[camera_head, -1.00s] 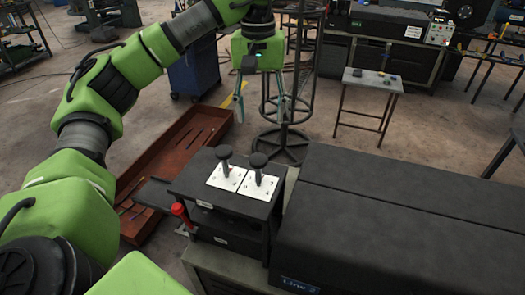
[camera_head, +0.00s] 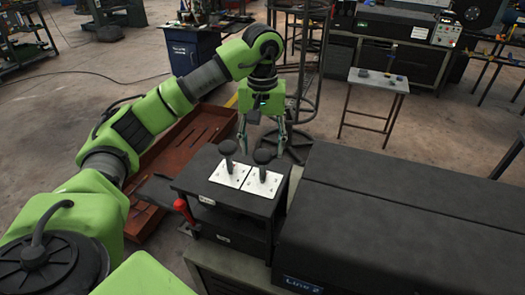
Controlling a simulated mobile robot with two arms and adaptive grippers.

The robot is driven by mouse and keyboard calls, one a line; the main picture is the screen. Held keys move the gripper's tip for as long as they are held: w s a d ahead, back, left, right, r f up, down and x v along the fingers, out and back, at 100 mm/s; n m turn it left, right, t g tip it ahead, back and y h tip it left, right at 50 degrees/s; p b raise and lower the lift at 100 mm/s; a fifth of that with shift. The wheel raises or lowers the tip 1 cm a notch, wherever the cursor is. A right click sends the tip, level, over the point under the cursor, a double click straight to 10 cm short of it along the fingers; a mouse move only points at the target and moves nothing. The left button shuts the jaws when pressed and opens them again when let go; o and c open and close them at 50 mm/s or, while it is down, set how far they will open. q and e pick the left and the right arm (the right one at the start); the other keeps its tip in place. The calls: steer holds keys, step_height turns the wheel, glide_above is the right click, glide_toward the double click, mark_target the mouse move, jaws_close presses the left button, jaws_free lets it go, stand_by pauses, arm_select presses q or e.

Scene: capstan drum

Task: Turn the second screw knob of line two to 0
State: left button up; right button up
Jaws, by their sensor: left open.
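Two dark screw knobs stand on white marked plates on top of a black box (camera_head: 235,200). The left knob (camera_head: 228,148) is on one plate (camera_head: 229,174) and the right knob (camera_head: 262,157) is on the other plate (camera_head: 262,183). The marks are too small to read. The machine below carries a "Line 2" label (camera_head: 302,284). My left gripper (camera_head: 264,142) is open and empty, pointing down just behind the knobs in the picture. Its fingertips partly pass behind the right knob, and I see no contact. My right gripper is not in view.
A red lever (camera_head: 185,210) sticks out at the box's left side. A long dark machine cover (camera_head: 400,220) fills the right. A rusty red tray (camera_head: 150,165) lies on the floor at left. A small table (camera_head: 378,82) and a wire stand (camera_head: 300,65) are behind.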

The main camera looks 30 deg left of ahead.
arm_select(q)
steer(key=shift+f, duration=0.8)
steer(key=shift+c, duration=0.4)
steer(key=c, duration=1)
